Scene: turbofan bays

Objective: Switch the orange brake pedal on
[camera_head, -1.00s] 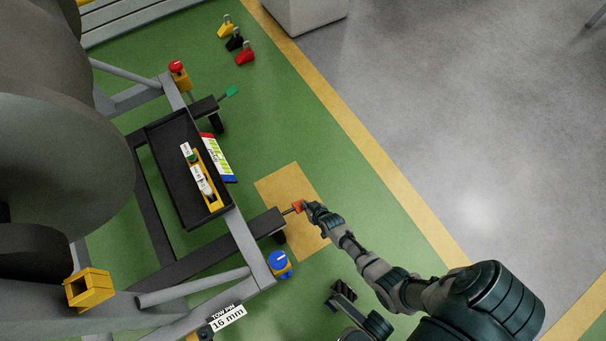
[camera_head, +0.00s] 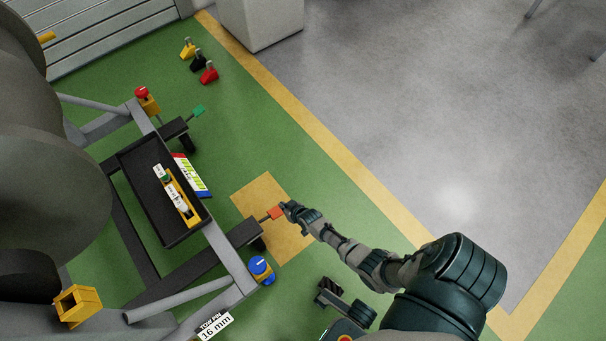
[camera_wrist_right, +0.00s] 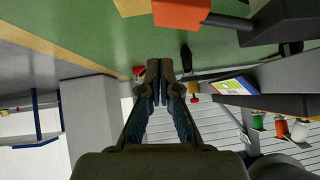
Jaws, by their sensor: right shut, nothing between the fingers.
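The orange brake pedal (camera_head: 277,213) sticks out on a thin rod from the end of a dark beam of the grey stand, above a tan floor patch. My right gripper (camera_head: 287,207) is shut and empty, with its tip at the pedal's right side; whether they touch cannot be told. In the right wrist view the orange pedal (camera_wrist_right: 181,13) is at the top, and the shut fingers (camera_wrist_right: 160,68) are below it in the picture. A green pedal (camera_head: 199,111) sits on another beam farther back.
Yellow, black and red chocks (camera_head: 209,73) lie on the green floor. Open grey floor (camera_head: 400,100) extends right.

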